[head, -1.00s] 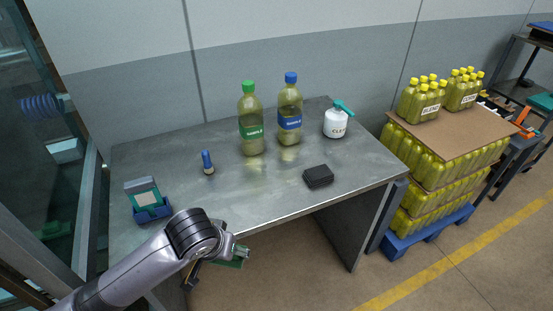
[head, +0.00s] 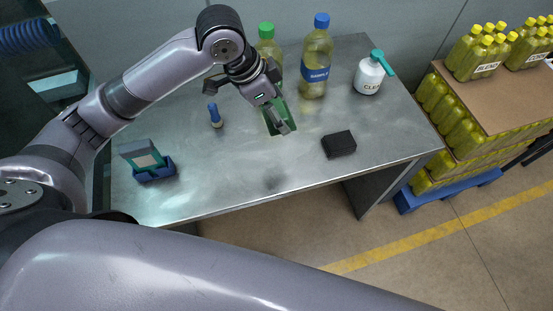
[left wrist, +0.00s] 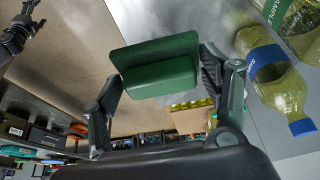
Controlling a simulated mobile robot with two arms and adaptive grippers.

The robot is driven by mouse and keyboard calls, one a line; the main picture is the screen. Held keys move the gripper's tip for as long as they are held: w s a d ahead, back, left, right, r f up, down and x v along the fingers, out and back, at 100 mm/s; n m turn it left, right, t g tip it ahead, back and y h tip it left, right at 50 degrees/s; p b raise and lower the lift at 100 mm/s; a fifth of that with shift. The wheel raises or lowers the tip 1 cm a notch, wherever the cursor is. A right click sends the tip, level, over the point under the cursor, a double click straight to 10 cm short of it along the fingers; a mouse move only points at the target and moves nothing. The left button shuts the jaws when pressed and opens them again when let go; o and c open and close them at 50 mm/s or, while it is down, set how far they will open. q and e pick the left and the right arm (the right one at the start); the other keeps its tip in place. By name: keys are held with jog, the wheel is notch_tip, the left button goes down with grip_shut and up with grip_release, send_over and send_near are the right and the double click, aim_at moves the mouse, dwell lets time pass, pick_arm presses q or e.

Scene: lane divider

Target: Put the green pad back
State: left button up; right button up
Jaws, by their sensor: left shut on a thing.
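The green pad (left wrist: 155,65) is between the fingers of my left gripper (left wrist: 160,75) in the left wrist view, with a wide plate and a thicker block part. In the head view my left gripper (head: 280,112) is shut on the green pad (head: 270,122), held over the table in front of the green-capped bottle; fingers hide part of the pad. A dark jointed thing (left wrist: 17,36) at the top left of the wrist view looks like my right gripper; its jaws are unclear.
The grey table (head: 230,170) bears a green-capped bottle (head: 268,45), a blue-capped bottle (head: 316,65), a white spray bottle (head: 368,78), a black block (head: 339,144), a small blue-topped item (head: 215,116) and a blue holder (head: 155,172) with a grey-teal piece. The front middle is clear.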

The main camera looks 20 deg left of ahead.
pick_arm(q)
jog(key=shift+w+f, duration=0.1)
jog(key=shift+f, duration=0.1)
notch_tip(320, 180, down, 5)
jog(key=p, duration=0.2)
send_over(282, 160)
jog(key=a, duration=0.1)
jog(key=f, duration=0.7)
jog(key=s+f, duration=0.1)
jog(key=f, duration=0.3)
jog(key=shift+a, duration=0.1)
notch_tip(282, 160, down, 2)
jog(key=shift+p, duration=0.55)
jog(key=shift+f+p, duration=0.35)
jog(key=shift+f, duration=0.3)
pick_arm(e)
jog(key=r, duration=0.1)
jog(key=w+r, duration=0.1)
jog(key=r, duration=0.1)
jog(key=shift+w+a+r, duration=0.2)
jog(key=shift+w+r, duration=0.1)
pick_arm(q)
jog(key=shift+f, duration=0.1)
